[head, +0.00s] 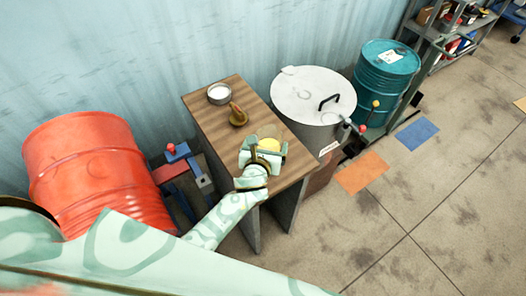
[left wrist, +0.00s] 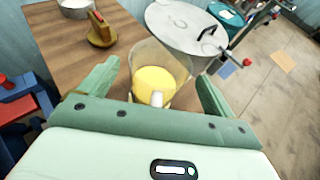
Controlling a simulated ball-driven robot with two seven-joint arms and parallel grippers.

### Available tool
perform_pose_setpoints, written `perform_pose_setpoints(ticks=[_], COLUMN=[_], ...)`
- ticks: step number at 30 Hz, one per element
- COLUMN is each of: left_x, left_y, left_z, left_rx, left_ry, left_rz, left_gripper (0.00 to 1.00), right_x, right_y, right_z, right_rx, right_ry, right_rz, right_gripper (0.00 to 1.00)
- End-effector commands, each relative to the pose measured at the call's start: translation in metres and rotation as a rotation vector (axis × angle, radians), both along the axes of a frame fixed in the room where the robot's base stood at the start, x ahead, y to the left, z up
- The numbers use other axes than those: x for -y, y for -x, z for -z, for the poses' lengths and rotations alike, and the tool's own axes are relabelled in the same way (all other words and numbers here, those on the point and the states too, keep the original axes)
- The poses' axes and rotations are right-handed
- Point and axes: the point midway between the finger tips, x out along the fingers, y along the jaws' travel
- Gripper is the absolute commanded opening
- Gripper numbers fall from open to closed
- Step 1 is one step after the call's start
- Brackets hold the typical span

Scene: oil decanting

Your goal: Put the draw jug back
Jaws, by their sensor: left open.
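The draw jug (head: 270,142) is a clear vessel with yellow oil in it. It stands upright on the wooden bench top near its front right corner. It also shows in the left wrist view (left wrist: 158,80), between the two fingers of my left gripper. My left gripper (head: 263,154) is open, with one finger on each side of the jug; it also shows in the left wrist view (left wrist: 155,88). I cannot tell whether either finger touches the glass. The gripper hides part of the jug in the head view. My right gripper is not in view.
The wooden bench (head: 215,122) also holds a round metal tin (head: 219,94) and a brown-yellow object (head: 238,116). A lidded steel vessel (head: 313,95) stands right of it, a teal drum (head: 386,70) beyond, and a red drum (head: 97,165) left. Floor at the right is mostly clear.

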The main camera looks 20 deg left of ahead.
Motion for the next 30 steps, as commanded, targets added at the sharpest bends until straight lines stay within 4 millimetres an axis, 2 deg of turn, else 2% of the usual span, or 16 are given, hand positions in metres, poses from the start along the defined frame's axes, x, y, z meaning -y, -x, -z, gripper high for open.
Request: perform_pose_setpoints(ticks=[12, 16, 20, 27, 29, 30], left_x=[0.01, 0.012, 0.013, 0.013, 0.013, 0.013], left_y=[0.084, 0.101, 0.108, 0.11, 0.114, 0.12], left_z=[-0.035, -0.041, -0.044, -0.04, -0.024, -0.005], left_rx=[-0.003, -0.003, -0.002, -0.01, -0.039, -0.076], left_ry=[0.0, -0.001, -0.001, 0.014, 0.072, 0.145], left_rz=[0.001, 0.0, 0.0, -0.003, -0.02, -0.043], left_gripper=[0.9, 0.9, 0.9, 0.9, 0.9, 0.9], right_x=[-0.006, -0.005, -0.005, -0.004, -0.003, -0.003], right_y=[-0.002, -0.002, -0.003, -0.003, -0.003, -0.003], right_z=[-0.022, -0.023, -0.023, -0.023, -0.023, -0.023], right_rx=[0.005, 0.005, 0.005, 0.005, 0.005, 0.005], right_ry=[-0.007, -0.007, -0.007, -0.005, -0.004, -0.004], right_rz=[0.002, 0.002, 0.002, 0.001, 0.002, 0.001], right_gripper=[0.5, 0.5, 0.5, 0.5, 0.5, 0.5])
